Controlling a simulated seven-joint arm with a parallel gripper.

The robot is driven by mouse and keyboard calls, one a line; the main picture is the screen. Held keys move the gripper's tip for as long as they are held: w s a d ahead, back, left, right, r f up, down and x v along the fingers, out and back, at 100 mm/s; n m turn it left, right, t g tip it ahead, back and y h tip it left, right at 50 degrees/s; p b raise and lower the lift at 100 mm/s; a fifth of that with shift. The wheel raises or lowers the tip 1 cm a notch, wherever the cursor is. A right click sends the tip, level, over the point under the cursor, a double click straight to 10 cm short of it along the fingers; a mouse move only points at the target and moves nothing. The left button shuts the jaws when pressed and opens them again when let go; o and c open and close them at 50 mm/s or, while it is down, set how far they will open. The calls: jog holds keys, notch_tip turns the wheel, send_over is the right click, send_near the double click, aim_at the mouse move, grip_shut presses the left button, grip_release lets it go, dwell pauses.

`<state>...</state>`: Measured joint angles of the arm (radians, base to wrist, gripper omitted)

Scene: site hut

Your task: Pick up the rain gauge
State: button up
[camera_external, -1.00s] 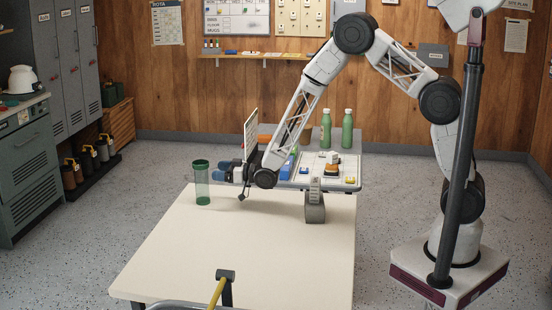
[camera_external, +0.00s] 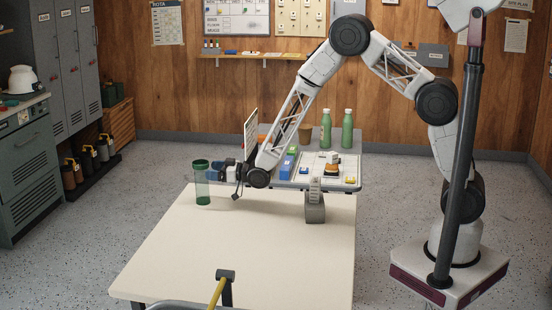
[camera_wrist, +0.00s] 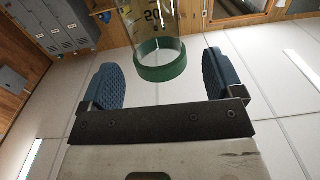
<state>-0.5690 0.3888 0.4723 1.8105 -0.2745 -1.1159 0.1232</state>
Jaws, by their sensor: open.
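The rain gauge (camera_external: 202,185) is a clear tube with a green rim and a green base. It stands upright near the back left of the cream table (camera_external: 240,250). My gripper (camera_external: 221,172) is level with its upper part, close on its right side, with fingers pointing towards it. In the wrist view the clear tube with black marks and a green ring (camera_wrist: 160,62) shows between and just beyond the two blue padded fingers. The fingers are apart and empty, with a gap on each side of the ring.
Behind the table, a grey side table holds a tray (camera_external: 345,183) of small coloured items, two green bottles (camera_external: 347,130) and a brown cup (camera_external: 305,134). A grey block-like device (camera_external: 315,210) stands at the table's back right. A yellow-handled tool (camera_external: 217,292) is at the front edge.

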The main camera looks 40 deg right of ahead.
aim_at(201, 170)
jog(key=shift+w+a, duration=0.1)
jog(key=shift+w, duration=0.05)
jog(key=shift+x, duration=2.4)
jog(key=shift+w+f, duration=0.1)
jog(key=c, duration=1.2)
